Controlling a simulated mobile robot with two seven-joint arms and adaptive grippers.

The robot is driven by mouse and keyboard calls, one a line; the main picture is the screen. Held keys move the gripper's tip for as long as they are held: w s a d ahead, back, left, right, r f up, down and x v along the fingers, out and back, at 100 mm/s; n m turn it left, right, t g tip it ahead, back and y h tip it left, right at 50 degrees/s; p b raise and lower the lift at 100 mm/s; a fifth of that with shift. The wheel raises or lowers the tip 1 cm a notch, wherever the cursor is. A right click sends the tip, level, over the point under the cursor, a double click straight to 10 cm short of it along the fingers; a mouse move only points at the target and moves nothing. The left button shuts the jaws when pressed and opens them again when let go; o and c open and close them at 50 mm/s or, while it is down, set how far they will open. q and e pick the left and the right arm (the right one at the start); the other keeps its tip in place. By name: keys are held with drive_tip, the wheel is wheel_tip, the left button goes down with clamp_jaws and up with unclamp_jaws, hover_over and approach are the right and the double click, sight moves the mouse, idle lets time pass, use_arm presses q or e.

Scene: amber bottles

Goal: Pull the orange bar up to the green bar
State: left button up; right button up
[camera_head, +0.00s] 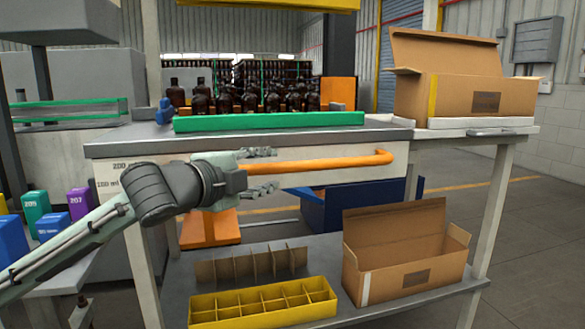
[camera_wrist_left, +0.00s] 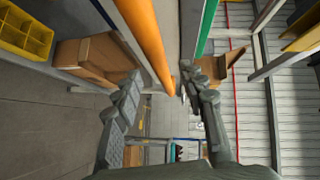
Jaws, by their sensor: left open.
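The orange bar (camera_head: 330,163) runs along the front of the table below its top edge, with a bent right end. The green bar (camera_head: 270,121) lies above it on the tabletop, in front of the amber bottles (camera_head: 250,100). My left gripper (camera_head: 268,171) is open, with one finger above the orange bar and one below. In the left wrist view the orange bar (camera_wrist_left: 148,42) passes between the open fingers (camera_wrist_left: 160,85), and the green bar (camera_wrist_left: 207,28) lies to its right. I cannot tell whether a finger touches the orange bar. My right gripper is not in view.
An open cardboard box (camera_head: 455,92) stands on the tabletop at the right. Another open box (camera_head: 405,262) and a yellow divided tray (camera_head: 265,303) are on the lower shelf. Numbered coloured boxes (camera_head: 38,207) stand at the left. Floor is clear at the right.

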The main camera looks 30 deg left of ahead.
sight(278, 167)
use_arm(q)
drive_tip(key=w, duration=0.4)
drive_tip(key=shift+a+f, duration=0.15)
drive_tip(key=shift+f, duration=0.05)
drive_tip(key=shift+w+a+f, duration=0.1)
drive_tip(key=shift+w+f, duration=0.05)
drive_tip(key=shift+w, duration=0.35)
drive_tip(key=shift+w+f, duration=0.15)
drive_tip(key=shift+w, duration=0.3)
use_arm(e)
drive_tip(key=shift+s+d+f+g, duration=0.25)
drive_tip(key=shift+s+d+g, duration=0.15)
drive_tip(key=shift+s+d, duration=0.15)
use_arm(q)
clamp_jaws()
